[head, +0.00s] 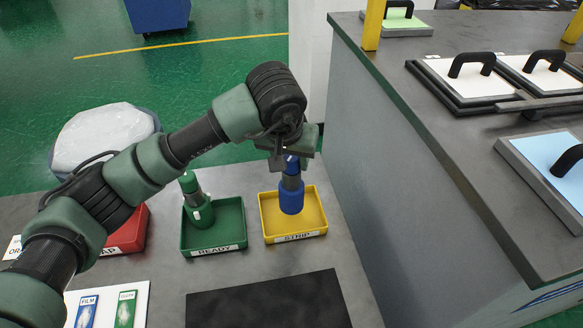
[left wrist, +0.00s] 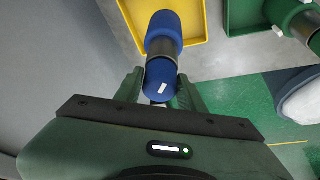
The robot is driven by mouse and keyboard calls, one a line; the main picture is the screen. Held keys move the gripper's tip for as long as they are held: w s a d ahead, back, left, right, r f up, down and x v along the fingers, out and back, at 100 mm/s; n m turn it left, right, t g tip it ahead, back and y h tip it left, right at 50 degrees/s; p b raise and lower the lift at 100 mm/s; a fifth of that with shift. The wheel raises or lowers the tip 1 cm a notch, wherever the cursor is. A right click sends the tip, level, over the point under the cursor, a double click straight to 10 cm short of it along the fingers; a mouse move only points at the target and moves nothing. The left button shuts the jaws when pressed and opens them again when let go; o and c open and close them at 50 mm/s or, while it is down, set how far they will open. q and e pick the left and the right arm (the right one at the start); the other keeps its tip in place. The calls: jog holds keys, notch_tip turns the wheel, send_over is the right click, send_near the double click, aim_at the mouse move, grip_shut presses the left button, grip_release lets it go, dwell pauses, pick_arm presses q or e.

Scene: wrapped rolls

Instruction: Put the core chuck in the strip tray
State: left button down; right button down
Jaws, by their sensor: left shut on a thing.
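The blue core chuck (head: 291,198) has a wide blue end, a grey metal middle and a narrower blue end. My left gripper (head: 292,157) is shut on its narrower end, and the chuck hangs upright, wide end down, within the outline of the yellow strip tray (head: 325,208). I cannot tell whether it touches the tray floor. In the left wrist view the chuck (left wrist: 162,45) runs from between the fingers (left wrist: 160,88) toward the yellow tray (left wrist: 204,18). My right gripper is not in view.
A green tray (head: 243,221) marked READY holds a similar green chuck (head: 198,205). A red tray (head: 131,235) is partly behind my left arm. A black mat (head: 270,303) and a white board with two labelled cards lie in front. A grey counter stands at right.

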aim_at(291, 174)
pick_arm(q)
notch_tip(291, 174, down, 4)
jog(key=shift+r+p, duration=0.25)
jog(key=shift+p, duration=0.25)
jog(key=shift+f, duration=0.25)
jog(key=shift+f, duration=0.15)
jog(key=c, duration=0.9)
grip_release()
jog(key=shift+o, duration=0.2)
